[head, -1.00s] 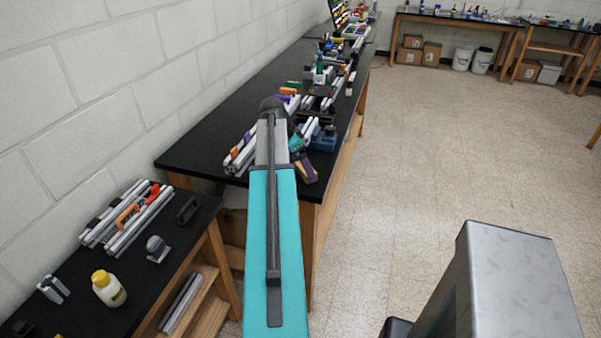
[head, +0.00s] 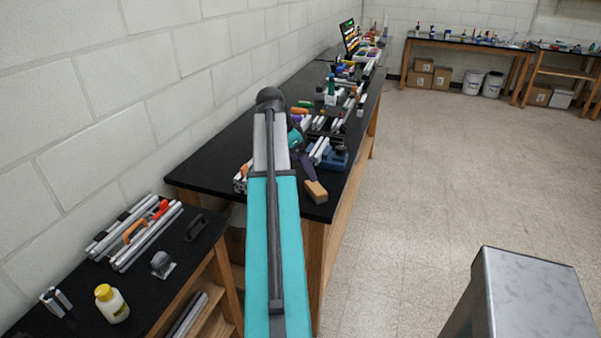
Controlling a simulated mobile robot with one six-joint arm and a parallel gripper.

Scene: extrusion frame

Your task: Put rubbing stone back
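My arm stretches from the bottom of the head view toward the near end of the long black bench (head: 205,170). My gripper (head: 310,173) is small and dark at the arm's far end, over the bench's near right corner. A tan-orange block (head: 316,191), which may be the rubbing stone, shows right at the gripper's lower end. I cannot tell whether the fingers are shut on it or only beside it, nor whether it touches the bench top.
A blue vise (head: 335,157) stands just right of the gripper, with aluminium profiles and tools crowded behind. The lower side bench holds profiles with an orange handle (head: 134,229), a grey bracket (head: 162,264) and a yellow-capped bottle (head: 113,304). The floor (head: 430,190) to the right is clear.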

